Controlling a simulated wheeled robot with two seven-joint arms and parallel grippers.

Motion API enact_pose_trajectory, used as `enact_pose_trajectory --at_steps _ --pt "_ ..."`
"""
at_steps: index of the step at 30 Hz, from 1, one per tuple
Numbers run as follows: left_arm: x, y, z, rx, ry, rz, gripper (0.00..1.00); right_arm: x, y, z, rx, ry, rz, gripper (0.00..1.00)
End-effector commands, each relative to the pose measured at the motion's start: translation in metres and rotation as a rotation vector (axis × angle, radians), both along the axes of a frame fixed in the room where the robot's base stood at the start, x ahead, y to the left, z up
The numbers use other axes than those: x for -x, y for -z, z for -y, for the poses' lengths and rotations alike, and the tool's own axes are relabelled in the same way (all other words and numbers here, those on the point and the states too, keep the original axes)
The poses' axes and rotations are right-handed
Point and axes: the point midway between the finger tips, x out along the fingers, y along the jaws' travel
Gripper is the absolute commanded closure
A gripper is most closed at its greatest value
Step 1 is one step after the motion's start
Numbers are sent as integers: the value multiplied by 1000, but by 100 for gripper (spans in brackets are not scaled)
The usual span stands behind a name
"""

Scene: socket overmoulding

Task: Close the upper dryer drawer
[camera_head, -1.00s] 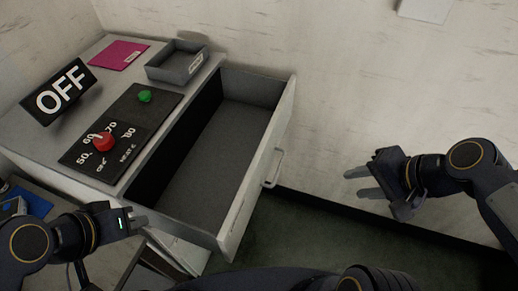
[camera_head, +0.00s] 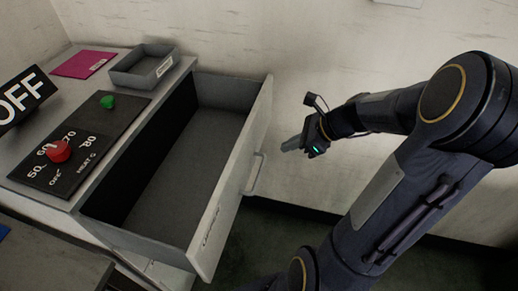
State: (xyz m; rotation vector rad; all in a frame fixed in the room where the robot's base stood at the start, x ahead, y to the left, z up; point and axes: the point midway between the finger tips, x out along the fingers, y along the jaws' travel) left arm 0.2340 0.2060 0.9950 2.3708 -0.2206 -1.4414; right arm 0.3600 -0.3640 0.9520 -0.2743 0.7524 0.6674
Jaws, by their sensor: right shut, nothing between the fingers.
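The upper dryer drawer (camera_head: 208,228) is pulled out to the right of the dryer body and looks empty inside. Its bar handle (camera_head: 256,174) is on the outer front face. My right gripper (camera_head: 287,147) is shut and empty. It is to the right of the drawer front in the picture, near the handle, with a gap visible between its fingertips and the front. My left gripper is out of view.
On the dryer top are a control panel with a red knob (camera_head: 59,151) and green button (camera_head: 107,102), a grey tray (camera_head: 125,79), a pink sheet (camera_head: 82,64) and an OFF sign (camera_head: 22,97). A wall stands behind. Dark floor lies below the drawer.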

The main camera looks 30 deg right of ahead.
Motion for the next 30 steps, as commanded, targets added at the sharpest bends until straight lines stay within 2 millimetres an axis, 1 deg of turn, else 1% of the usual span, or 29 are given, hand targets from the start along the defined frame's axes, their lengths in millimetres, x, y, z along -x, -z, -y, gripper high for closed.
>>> enact_pose_trajectory --at_steps 1,7,9,15,19,30 --pt "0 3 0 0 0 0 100 -6 11 -7 -4 -4 -3 100" --pt "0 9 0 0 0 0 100 -28 41 -26 -2 -6 -3 100" --pt "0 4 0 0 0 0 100 -38 36 -34 1 -7 1 100" --pt "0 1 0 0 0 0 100 -55 36 -48 2 -5 1 100" --pt "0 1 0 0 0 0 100 -58 37 -50 1 -3 1 100" --pt "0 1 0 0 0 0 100 -59 37 -51 1 -3 1 100"
